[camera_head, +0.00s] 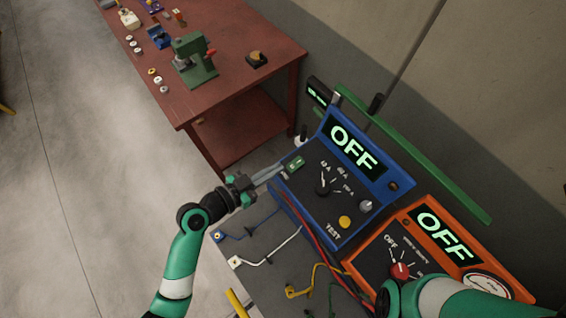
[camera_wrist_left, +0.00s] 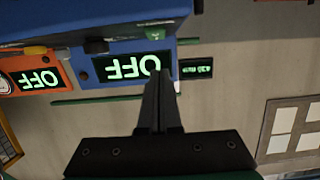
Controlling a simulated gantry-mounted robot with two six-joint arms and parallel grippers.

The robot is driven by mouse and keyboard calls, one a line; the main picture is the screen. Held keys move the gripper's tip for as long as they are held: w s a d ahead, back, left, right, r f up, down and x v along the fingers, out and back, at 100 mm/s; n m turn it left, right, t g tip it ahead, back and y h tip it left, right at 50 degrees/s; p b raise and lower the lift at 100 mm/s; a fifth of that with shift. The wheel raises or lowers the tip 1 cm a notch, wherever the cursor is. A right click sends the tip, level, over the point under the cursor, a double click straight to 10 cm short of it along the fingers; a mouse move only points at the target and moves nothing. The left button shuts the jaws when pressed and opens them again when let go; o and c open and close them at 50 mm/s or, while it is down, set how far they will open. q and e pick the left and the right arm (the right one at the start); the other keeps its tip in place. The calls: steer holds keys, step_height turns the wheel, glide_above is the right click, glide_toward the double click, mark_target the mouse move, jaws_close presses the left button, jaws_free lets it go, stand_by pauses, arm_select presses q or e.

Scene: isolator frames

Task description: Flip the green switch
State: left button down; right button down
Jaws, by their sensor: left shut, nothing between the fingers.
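The green switch (camera_head: 296,162) is a small lit rocker at the upper left of the blue box's black panel. The blue box (camera_head: 322,220) has a tilted display (camera_head: 355,149) reading OFF. My left gripper (camera_head: 279,169) is shut and empty, its fingertips just left of the switch. I cannot tell whether they touch it.
An orange box (camera_head: 380,246) with an OFF display stands right of the blue one. Cables (camera_head: 318,270) hang over the grey bench (camera_head: 240,250). A green rail (camera_head: 420,160) runs behind the boxes. A red table (camera_head: 230,90) with tools stands beyond.

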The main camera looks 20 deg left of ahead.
arm_select(q)
steer(key=s+a+p, duration=0.3)
steer(key=s+p, duration=0.1)
steer(key=s, duration=0.1)
steer(key=shift+s+a+r, duration=0.25)
steer(key=shift+s, duration=0.15)
